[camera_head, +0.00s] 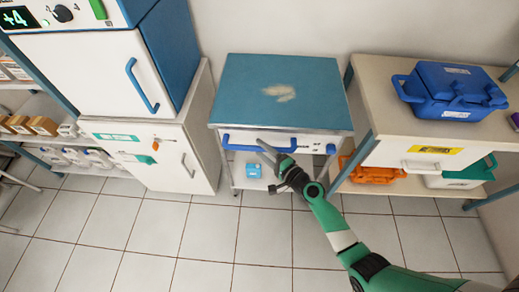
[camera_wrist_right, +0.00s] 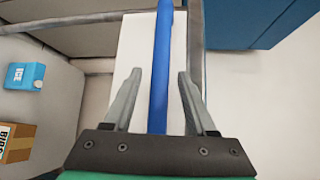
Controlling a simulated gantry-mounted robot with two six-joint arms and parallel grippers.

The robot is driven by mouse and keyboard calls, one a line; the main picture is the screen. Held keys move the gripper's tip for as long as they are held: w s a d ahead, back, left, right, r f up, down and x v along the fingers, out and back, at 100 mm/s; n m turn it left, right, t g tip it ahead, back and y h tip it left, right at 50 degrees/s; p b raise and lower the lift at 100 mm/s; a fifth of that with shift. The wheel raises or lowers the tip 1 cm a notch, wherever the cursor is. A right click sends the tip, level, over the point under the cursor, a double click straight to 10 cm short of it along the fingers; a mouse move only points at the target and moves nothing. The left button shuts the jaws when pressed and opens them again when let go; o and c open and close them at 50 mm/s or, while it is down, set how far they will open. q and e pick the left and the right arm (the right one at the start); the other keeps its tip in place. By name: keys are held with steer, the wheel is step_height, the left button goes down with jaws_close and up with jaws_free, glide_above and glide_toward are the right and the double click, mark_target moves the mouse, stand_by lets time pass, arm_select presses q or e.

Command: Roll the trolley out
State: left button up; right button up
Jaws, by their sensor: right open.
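My right gripper (camera_head: 268,155) is at the middle of this bar. In the right wrist view, the handle bar (camera_wrist_right: 162,40) passes between the two open fingers of my right gripper (camera_wrist_right: 159,73), with a gap on each side. My right forearm comes from the lower right. My left gripper is out of view.
A blue ice box (camera_head: 253,171) sits on the trolley's lower shelf. A white cabinet (camera_head: 165,155) stands close on the left. On the right, a bench (camera_head: 375,90) carries a blue case (camera_head: 450,90). The tiled floor (camera_head: 200,240) in front is clear.

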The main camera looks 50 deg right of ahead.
steer(key=shift+w+f, duration=0.15)
steer(key=shift+w, duration=0.6)
steer(key=shift+c, duration=0.4)
jaws_close()
stand_by(0.5)
